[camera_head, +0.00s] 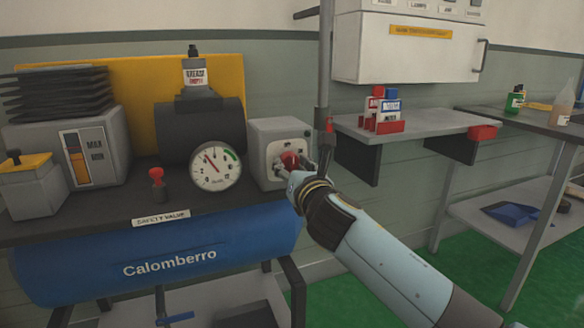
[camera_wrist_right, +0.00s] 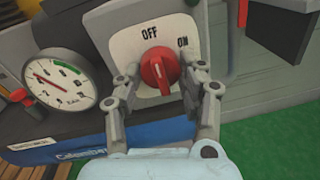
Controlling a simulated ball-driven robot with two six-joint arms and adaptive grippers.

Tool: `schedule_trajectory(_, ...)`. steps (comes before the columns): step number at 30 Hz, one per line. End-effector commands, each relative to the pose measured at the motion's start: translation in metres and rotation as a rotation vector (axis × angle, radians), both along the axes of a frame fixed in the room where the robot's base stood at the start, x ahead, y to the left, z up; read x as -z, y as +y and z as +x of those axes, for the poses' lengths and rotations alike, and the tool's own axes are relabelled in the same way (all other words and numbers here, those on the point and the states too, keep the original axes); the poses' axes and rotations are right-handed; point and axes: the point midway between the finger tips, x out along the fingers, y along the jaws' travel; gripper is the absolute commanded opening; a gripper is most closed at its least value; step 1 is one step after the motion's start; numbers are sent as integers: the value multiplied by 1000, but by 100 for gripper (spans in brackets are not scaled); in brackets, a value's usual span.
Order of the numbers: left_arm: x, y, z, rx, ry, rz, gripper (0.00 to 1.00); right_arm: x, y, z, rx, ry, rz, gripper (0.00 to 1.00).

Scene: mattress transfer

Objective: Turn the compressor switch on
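Which label the knob points at is hard to tell. My right gripper (camera_wrist_right: 166,74) has its two fingers spread, one on each side of the knob, with some gap showing. In the head view the right gripper (camera_head: 296,165) is in front of the box and partly covers the knob. My left gripper is out of view.
A pressure gauge (camera_head: 215,166) is left of the switch box, with a red safety valve (camera_head: 156,180) beyond it. The blue tank (camera_head: 110,265) is below.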

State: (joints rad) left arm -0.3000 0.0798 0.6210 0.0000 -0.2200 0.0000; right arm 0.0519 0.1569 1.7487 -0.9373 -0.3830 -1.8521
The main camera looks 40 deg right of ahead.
Motion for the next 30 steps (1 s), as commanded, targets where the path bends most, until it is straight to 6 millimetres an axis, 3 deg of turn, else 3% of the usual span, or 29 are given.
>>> schedule_trajectory(1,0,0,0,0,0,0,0,0,0,0,0,0,0,24)
schedule_trajectory(5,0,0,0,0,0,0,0,0,0,0,0,0,0,8)
schedule_trajectory(17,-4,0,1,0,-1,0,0,-1,0,0,0,-18,81,8)
schedule_trajectory(30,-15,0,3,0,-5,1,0,-2,1,0,0,-104,438,8)
